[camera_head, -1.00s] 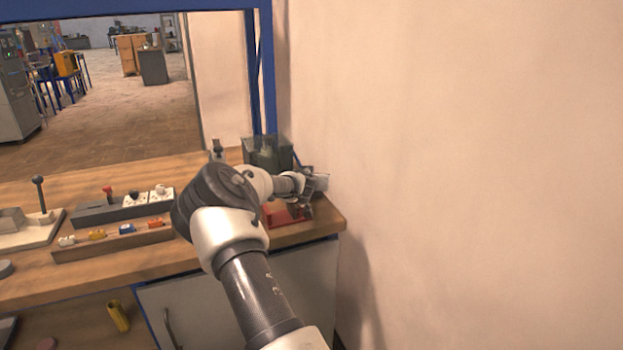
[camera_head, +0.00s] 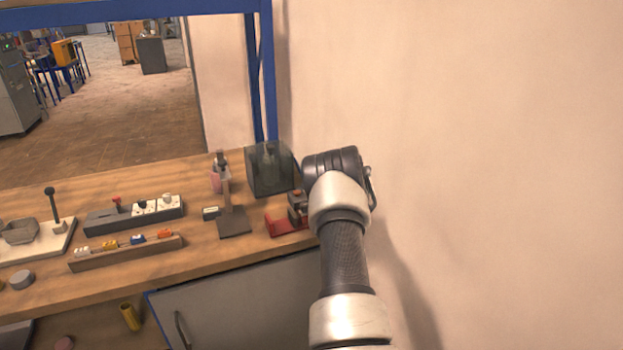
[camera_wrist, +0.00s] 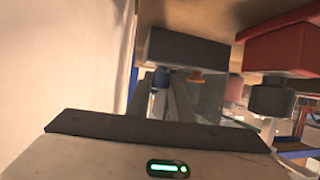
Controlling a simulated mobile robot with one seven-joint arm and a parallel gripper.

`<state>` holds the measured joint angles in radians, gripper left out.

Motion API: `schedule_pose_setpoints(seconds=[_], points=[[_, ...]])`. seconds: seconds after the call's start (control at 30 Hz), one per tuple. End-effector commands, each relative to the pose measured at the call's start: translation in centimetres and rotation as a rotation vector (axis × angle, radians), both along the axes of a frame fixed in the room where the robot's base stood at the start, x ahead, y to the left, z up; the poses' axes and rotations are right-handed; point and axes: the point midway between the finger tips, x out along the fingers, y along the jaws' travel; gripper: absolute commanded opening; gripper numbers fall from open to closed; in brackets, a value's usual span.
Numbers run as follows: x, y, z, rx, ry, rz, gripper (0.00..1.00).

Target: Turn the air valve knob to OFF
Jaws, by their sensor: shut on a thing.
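The wrist housing hides part of the fingers. In the head view my own arm covers the gripper and the valve.
A red block with a dark cylinder (camera_wrist: 270,95) is close to the right in the wrist view. In the head view a red base (camera_head: 285,226), a dark translucent box (camera_head: 268,170) and a grey stand (camera_head: 235,222) are left of my arm. The wall (camera_head: 500,150) bounds the right.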

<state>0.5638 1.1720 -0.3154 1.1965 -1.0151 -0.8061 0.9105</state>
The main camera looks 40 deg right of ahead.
Motion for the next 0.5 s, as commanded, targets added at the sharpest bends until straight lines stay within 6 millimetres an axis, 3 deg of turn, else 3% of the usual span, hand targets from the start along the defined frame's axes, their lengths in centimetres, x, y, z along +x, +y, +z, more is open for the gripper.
schedule_pose_setpoints(seconds=[0.5], points=[[0.02,-0.03,-0.02,0.0,-0.001,0.126,0.0]])
